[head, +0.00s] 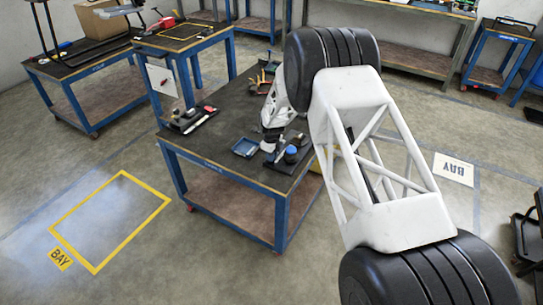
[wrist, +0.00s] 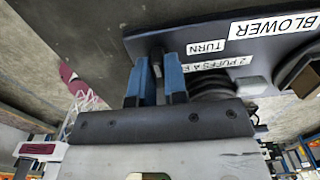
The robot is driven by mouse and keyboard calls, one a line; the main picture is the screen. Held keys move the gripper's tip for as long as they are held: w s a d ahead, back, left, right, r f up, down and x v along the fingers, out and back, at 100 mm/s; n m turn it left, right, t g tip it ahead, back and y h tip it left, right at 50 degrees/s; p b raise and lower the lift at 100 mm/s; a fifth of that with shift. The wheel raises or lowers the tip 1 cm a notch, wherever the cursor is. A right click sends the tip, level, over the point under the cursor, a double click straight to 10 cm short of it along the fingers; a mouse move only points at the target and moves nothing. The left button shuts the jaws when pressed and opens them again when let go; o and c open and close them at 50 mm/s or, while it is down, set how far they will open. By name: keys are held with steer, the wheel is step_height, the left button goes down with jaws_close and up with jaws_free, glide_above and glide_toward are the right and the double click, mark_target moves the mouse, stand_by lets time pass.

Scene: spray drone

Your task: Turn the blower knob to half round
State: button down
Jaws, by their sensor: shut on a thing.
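In the wrist view, my gripper (wrist: 159,66) has its two blue fingers on either side of a dark knob (wrist: 156,55), next to the "TURN" label. It is shut on this knob, and the fingers hide much of it. The knob sits at the edge of a dark panel (wrist: 185,32) with a white "BLOWER" label (wrist: 275,24). The knob's pointer and how far it is turned cannot be told. In the head view, my arm reaches over the dark-topped workbench, and the knob is too small to make out.
On the workbench (head: 222,122) are a blue tray (head: 245,147), a tray of small items (head: 190,119) and a blue-topped round thing (head: 291,152). In the wrist view, a dark ribbed round part (wrist: 216,88) is close to the right finger. Other benches stand farther back.

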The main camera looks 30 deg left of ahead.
steer(key=shift+r, duration=0.1)
steer(key=c, duration=1.2)
jaws_free()
steer(key=shift+o, duration=0.2)
steer(key=shift+r, duration=0.1)
steer(key=shift+r, duration=3.75)
